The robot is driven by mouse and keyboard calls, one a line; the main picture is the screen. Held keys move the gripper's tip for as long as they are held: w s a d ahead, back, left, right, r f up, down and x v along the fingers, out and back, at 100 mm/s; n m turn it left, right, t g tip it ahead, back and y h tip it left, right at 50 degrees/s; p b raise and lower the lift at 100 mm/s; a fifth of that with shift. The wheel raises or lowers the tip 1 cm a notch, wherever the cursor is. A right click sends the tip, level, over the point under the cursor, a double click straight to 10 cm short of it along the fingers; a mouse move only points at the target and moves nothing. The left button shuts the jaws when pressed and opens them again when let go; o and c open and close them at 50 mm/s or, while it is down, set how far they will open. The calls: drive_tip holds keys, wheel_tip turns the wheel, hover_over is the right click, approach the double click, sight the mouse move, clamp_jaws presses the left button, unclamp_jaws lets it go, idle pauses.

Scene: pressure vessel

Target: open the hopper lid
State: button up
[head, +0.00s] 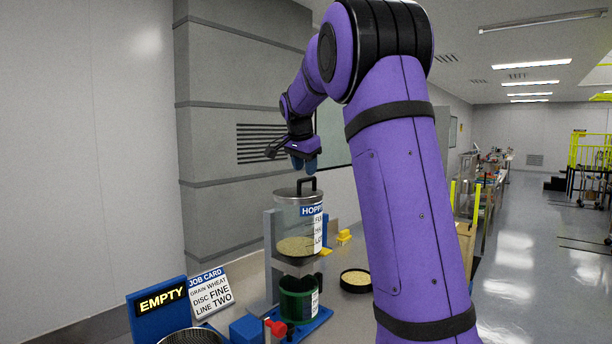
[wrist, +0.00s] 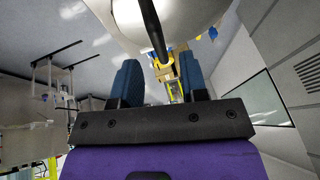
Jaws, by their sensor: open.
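The clear hopper (head: 285,222) stands on a blue stand on the bench in the head view, with pale grain inside and a white "HOPP…" label. Its lid (head: 288,194) sits flat on top with an upright black handle (head: 307,180). My gripper (head: 304,165) points down just above the handle, blue fingers apart. In the wrist view my gripper (wrist: 159,62) is open, and the dark handle bar (wrist: 152,28) runs into the gap between the fingertips. The pale lid (wrist: 195,18) lies beyond it. I cannot tell whether the fingers touch the handle.
A green container (head: 296,300) is under the hopper. A black dish of grain (head: 355,280) is to its right. A blue "EMPTY" sign (head: 160,305), a job card (head: 208,290) and a red knob (head: 276,327) are in front. A grey wall column stands behind; open floor lies right.

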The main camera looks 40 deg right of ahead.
drive_tip(key=shift+x, duration=1.5)
clamp_jaws()
